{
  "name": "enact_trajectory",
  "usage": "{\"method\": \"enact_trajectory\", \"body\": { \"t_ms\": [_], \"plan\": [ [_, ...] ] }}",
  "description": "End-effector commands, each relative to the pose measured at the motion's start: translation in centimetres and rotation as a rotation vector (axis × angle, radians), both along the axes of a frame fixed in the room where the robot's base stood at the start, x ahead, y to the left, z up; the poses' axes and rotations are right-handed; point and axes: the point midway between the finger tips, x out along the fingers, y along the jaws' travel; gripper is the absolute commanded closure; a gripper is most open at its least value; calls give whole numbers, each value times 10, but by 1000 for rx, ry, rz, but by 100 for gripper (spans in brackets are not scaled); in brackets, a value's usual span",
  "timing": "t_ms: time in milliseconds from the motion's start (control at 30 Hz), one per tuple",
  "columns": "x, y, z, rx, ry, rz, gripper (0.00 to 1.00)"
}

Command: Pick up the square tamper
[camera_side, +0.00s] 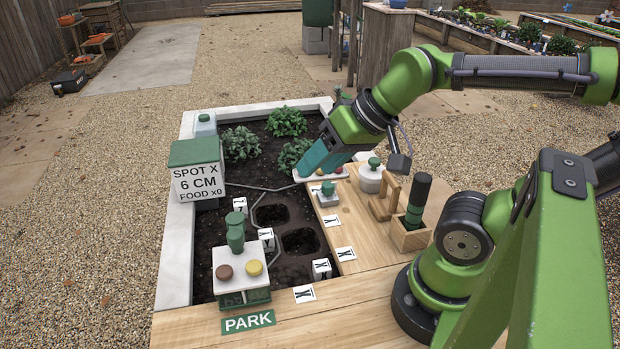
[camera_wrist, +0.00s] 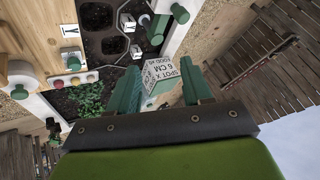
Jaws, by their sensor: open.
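The square tamper (camera_side: 328,194) has a grey square base and a green knob. It stands upright on the wooden deck beside the soil bed, in front of a white strip with coloured dots. In the wrist view it seems to be the small pale block (camera_wrist: 73,62) left of centre. My gripper (camera_side: 312,160), with teal fingers, is up behind and slightly left of the tamper in the side view, apart from it. In the wrist view my gripper (camera_wrist: 160,78) has its fingers spread with nothing held between them.
A round white tamper (camera_side: 370,180) stands just right of the square one, near a wooden stand (camera_side: 384,200) and a dark-handled tool in a wooden box (camera_side: 408,236). The bed has square holes (camera_side: 300,241), marker cubes and plants (camera_side: 287,122). A sign box (camera_side: 196,170) stands left.

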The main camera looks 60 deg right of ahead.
Motion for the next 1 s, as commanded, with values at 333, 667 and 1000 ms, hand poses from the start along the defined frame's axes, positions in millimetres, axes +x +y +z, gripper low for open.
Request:
{"method": "enact_trajectory", "body": {
  "t_ms": [333, 667, 1000],
  "plan": [
    [2, -11, -4, 2, 17, -47, 50],
    [-9, -187, -22, 53, 311, -487, 50],
    [-84, -275, -18, 127, 544, -455, 50]
  ]
}}
